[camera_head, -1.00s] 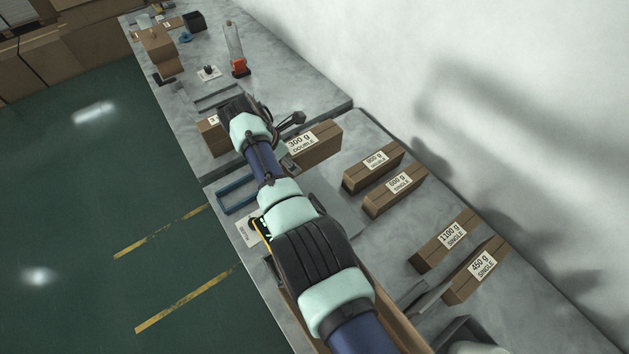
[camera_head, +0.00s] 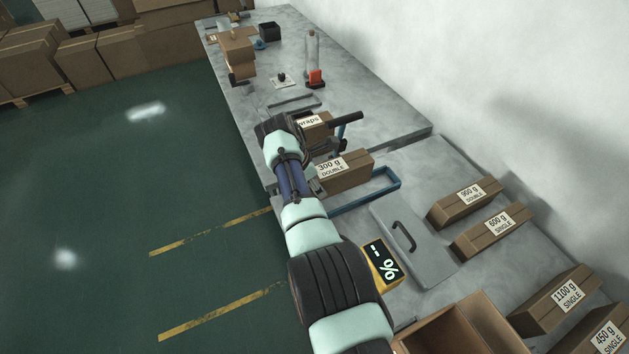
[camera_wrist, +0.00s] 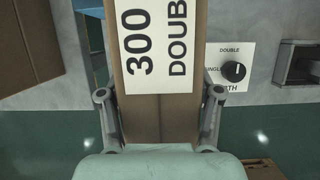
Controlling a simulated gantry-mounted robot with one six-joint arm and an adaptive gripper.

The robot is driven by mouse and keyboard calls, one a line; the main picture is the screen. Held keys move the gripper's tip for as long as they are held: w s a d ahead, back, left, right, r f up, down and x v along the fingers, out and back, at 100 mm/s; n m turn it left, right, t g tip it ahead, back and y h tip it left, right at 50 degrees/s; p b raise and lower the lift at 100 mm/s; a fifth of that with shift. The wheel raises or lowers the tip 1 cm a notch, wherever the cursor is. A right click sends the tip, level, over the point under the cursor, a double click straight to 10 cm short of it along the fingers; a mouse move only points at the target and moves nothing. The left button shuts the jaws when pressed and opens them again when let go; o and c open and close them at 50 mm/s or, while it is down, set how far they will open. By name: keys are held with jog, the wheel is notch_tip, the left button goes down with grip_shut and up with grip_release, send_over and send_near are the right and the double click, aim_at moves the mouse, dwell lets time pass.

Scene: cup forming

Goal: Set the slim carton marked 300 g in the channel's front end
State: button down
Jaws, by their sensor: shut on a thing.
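The slim carton marked 300 g DOUBLE (camera_head: 347,174) is brown with a white label. My gripper (camera_head: 316,184) is shut on it. In the wrist view the carton (camera_wrist: 160,124) lies between the two fingers of my gripper (camera_wrist: 160,98), label facing the camera. A blue rail frame (camera_head: 388,182), which looks like the channel, shows right of and partly behind the carton in the head view. A bit of blue (camera_wrist: 92,28) shows left of the carton in the wrist view. My arm and the carton hide part of the frame; I cannot tell whether the carton is inside or above it.
A box marked wraps (camera_head: 316,130) stands just beyond the carton. A grey plate with a handle (camera_head: 415,250) and a yellow percent display (camera_head: 381,264) are nearer. Several labelled cartons, one marked 600 g (camera_head: 492,232), line the right. A dial (camera_wrist: 234,71) shows in the wrist view.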

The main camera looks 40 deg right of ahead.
jog(key=shift+f+b, duration=4.05)
jog(key=shift+f, duration=0.75)
jog(key=shift+w, duration=0.1)
jog(key=shift+f, duration=0.5)
jog(key=c, duration=0.7)
grip_release()
jog(key=shift+a+f, duration=0.1)
jog(key=o, duration=0.5)
jog(key=shift+d, duration=0.2)
jog(key=shift+o, duration=0.3)
jog(key=shift+a, duration=0.15)
jog(key=shift+r, duration=0.25)
